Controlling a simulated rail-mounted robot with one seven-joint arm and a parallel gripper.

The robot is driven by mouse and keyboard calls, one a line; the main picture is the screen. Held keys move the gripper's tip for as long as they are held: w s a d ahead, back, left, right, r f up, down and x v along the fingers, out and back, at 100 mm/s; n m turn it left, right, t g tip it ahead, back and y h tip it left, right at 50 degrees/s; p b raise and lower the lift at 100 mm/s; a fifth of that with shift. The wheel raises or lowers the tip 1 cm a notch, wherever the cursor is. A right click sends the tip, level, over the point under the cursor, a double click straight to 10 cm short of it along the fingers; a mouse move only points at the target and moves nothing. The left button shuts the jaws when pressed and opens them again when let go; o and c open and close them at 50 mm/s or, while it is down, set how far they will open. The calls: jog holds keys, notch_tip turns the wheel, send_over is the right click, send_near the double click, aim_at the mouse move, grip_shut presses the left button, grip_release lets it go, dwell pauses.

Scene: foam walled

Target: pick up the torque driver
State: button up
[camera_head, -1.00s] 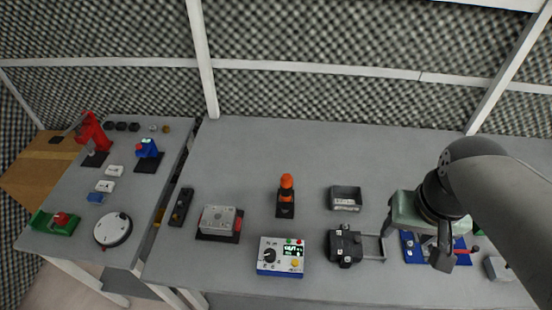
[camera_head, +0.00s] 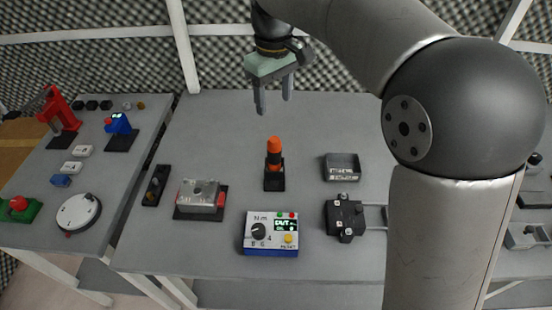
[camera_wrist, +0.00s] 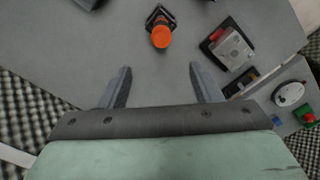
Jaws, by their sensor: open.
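The torque driver (camera_head: 274,152) has an orange handle and stands upright in a black holder (camera_head: 274,181) on the grey table. My gripper (camera_head: 273,108) is open and empty, above the table and behind the driver in the head view. In the wrist view, the driver's orange top (camera_wrist: 161,37) shows beyond my open fingers (camera_wrist: 160,82), about midway between them and apart from them. The lower part of the driver is hidden inside the holder.
A white and blue control box (camera_head: 270,233) stands in front of the driver. A metal block on a black base (camera_head: 199,195) is left, a grey tray (camera_head: 342,167) and a black device (camera_head: 344,219) are right. The table behind the driver is clear.

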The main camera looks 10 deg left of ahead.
aim_at(274, 151)
notch_tip(274, 151, down, 11)
jog(key=shift+f+p, duration=0.2)
jog(key=shift+p, duration=0.15)
jog(key=shift+s+f+p, duration=0.2)
jog(key=shift+f+p, duration=0.3)
jog(key=shift+f, duration=2.15)
jog(key=c, duration=1.1)
